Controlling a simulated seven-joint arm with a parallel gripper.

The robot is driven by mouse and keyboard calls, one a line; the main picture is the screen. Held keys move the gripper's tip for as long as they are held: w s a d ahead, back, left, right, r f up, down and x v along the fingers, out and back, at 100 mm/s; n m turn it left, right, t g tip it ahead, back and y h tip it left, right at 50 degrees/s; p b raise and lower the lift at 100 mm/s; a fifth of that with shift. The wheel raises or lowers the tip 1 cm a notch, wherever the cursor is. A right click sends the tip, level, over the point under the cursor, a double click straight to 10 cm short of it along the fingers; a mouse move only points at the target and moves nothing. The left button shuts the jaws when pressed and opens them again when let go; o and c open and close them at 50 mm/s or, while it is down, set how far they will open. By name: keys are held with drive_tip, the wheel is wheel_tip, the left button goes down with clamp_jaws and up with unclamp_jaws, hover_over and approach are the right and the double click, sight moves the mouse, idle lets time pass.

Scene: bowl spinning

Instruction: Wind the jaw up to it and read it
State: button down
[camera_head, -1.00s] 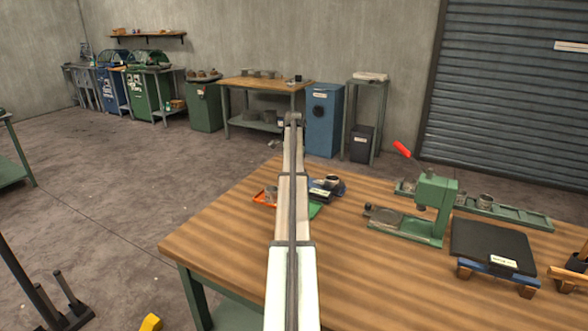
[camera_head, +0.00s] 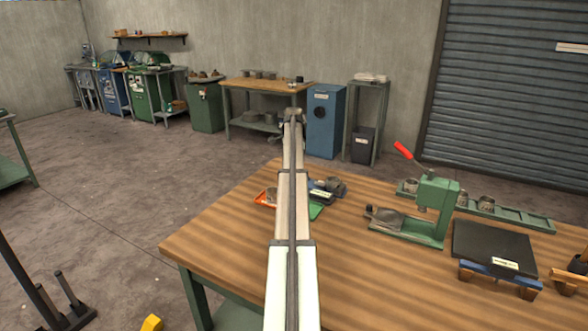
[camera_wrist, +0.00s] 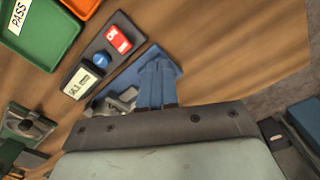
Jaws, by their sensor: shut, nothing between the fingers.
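The measuring gauge is a dark unit with a small display (camera_wrist: 82,84) reading in mm, its digits too blurred to trust. It has a round blue button (camera_wrist: 100,62) and a red ON switch (camera_wrist: 118,39). A blue base (camera_wrist: 133,76) lies beside it, with grey metal parts (camera_wrist: 124,100) that may be the jaw. In the head view the gauge (camera_head: 320,195) is partly behind my arm, and my gripper is hidden there.
A green tray (camera_wrist: 38,45) marked PASS and an orange tray (camera_wrist: 82,5) lie beside the gauge. A green press (camera_head: 436,205) with a red handle, a green rack (camera_head: 515,215) and a black plate (camera_head: 492,243) stand to the right. The front of the wooden table (camera_head: 350,280) is clear.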

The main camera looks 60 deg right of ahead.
wheel_tip(320, 180, up, 4)
drive_tip(key=shift+f, duration=0.15)
idle(0.6)
